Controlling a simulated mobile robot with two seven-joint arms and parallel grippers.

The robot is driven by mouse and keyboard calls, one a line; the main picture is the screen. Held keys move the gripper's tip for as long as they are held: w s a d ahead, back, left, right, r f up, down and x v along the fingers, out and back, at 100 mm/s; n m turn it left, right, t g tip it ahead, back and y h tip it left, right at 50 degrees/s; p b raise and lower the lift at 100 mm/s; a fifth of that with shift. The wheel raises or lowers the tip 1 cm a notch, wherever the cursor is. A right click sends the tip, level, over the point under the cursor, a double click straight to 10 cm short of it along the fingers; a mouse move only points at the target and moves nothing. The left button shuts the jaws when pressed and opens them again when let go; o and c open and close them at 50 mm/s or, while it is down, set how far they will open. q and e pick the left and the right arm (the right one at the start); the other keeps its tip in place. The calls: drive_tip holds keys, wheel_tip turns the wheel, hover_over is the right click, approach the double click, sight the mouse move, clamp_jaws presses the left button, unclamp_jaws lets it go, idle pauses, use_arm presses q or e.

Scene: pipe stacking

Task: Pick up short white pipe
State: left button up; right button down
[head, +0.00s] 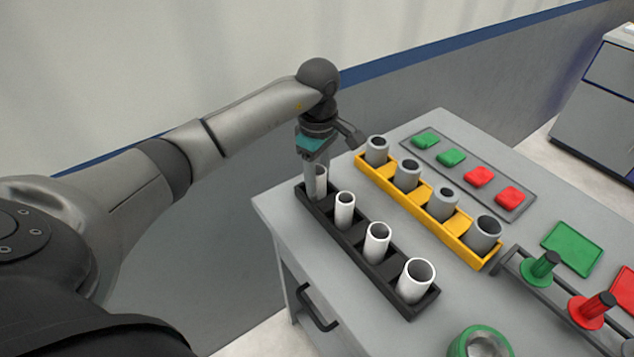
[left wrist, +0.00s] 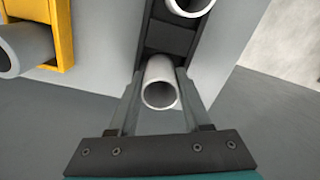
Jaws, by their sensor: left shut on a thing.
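The short white pipe (head: 321,180) stands upright in the far-left compartment of the black rack (head: 347,242). My left gripper (head: 314,180) comes down over it from above, and its fingers are shut on the pipe's sides. In the left wrist view, the pipe (left wrist: 160,88) sits between the two fingers (left wrist: 162,100), with its open top facing the camera. The lower part of the pipe is hidden by the rack walls. My right gripper is in neither view.
Several larger white pipes (head: 377,240) stand in the black rack. A yellow rack (head: 463,247) beside it holds grey pipes (head: 407,174). Behind are green and red blocks (head: 480,176) on a grey tray. A green ring (head: 480,341) lies at the front.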

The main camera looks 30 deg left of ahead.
use_arm(q)
drive_tip(key=shift+r, duration=0.1)
clamp_jaws()
